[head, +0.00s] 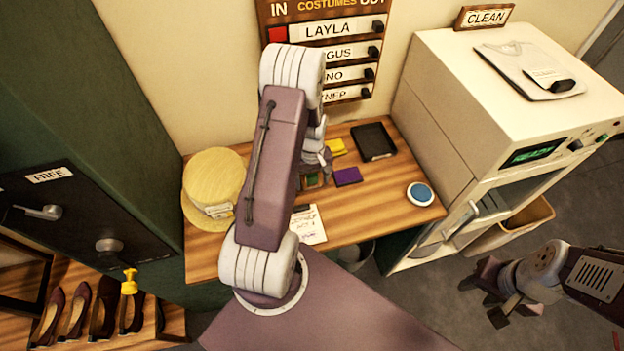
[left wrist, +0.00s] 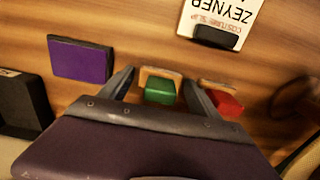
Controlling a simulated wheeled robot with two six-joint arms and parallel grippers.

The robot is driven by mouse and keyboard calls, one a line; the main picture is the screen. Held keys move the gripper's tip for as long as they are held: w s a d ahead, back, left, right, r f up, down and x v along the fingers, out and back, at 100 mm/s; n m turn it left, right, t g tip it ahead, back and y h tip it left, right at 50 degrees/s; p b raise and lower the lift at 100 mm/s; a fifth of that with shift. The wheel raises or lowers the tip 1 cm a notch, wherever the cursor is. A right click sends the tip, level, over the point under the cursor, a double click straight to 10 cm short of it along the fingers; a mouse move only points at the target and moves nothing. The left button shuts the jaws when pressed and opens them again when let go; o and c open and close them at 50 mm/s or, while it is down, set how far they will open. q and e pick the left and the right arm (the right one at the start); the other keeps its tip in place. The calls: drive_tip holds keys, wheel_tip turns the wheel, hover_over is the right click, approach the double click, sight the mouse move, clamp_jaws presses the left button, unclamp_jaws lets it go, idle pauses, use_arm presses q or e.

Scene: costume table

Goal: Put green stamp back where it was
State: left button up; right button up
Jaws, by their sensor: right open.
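The green stamp (left wrist: 160,90), a green block with a tan wooden part, is on the wooden table. My left gripper (left wrist: 158,78) is open, its fingers on either side of the green stamp with small gaps visible. In the head view the green stamp (head: 312,181) is partly hidden by my left arm and gripper (head: 314,176). A similar red stamp (left wrist: 226,103) is just outside the right finger in the left wrist view. My right gripper (head: 489,293) is open and empty, off the table's right side above the floor.
A purple pad (head: 347,176), yellow pad (head: 336,147), black tray (head: 373,141) and round blue item (head: 420,194) lie on the table (head: 385,205). A straw hat (head: 212,178) is at left. A paper slip (head: 309,225) lies in front. A white machine (head: 440,110) stands right.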

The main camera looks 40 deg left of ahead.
sight(312, 175)
use_arm(q)
drive_tip(key=shift+r, duration=0.45)
wheel_tip(312, 175, up, 12)
drive_tip(key=shift+f, duration=0.25)
drive_tip(key=s+d+r+m+t, duration=0.1)
drive_tip(key=s+d+m, duration=0.8)
drive_tip(key=d, duration=0.5)
drive_tip(key=shift+s+d+m, duration=0.15)
drive_tip(key=shift+s+m, duration=0.05)
drive_tip(key=shift+m, duration=0.3)
drive_tip(key=shift+s+d+r, duration=0.1)
drive_tip(key=shift+s+r, duration=0.05)
